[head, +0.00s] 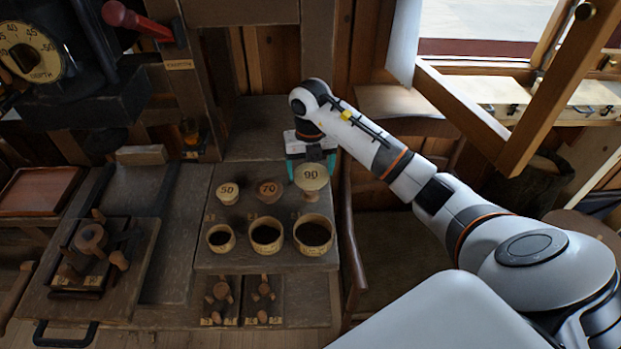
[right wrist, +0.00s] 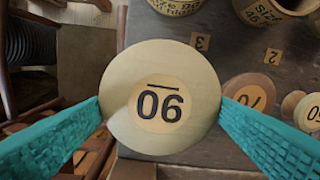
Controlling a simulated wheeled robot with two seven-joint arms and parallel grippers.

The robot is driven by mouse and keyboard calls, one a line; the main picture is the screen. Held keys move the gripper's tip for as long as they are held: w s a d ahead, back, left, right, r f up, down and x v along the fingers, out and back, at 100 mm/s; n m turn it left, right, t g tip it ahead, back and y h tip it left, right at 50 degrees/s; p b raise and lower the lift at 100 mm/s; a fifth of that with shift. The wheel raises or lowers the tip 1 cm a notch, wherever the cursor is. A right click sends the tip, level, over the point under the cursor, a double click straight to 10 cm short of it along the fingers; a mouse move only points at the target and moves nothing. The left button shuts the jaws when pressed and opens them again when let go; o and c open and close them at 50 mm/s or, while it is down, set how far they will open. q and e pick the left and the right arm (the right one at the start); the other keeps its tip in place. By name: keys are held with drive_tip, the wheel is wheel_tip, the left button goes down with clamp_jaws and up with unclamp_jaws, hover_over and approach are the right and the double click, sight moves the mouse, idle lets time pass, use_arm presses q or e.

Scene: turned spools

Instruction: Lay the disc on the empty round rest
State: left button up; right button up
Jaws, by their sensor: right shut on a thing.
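A pale round wooden disc marked 90 (head: 312,173) is between the teal fingers of my right gripper (head: 311,164), at the back right of the dark wooden bench. In the right wrist view the fingers touch the sides of the disc (right wrist: 160,100), and its number faces the camera. A pale round piece marked 50 (head: 228,193) and a browner one marked 70 (head: 268,190) are in the same row to the left. I cannot tell which round rest is the empty one. My left gripper is not in view.
Three round tubs with dark insides, the left (head: 221,238), middle (head: 266,236) and right (head: 314,236), stand in front of the numbered pieces. Two small pegged wooden stands are at the front (head: 219,294) (head: 263,291). A larger pegged stand (head: 91,239) is at left.

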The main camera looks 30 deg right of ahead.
sight(310, 173)
wheel_tip(310, 173, down, 4)
drive_tip(key=shift+f+p, duration=0.15)
drive_tip(key=shift+p, duration=0.45)
drive_tip(key=shift+f, duration=0.1)
drive_tip(key=shift+f, duration=0.2)
drive_tip(key=o, duration=0.9)
drive_tip(key=shift+r, duration=0.15)
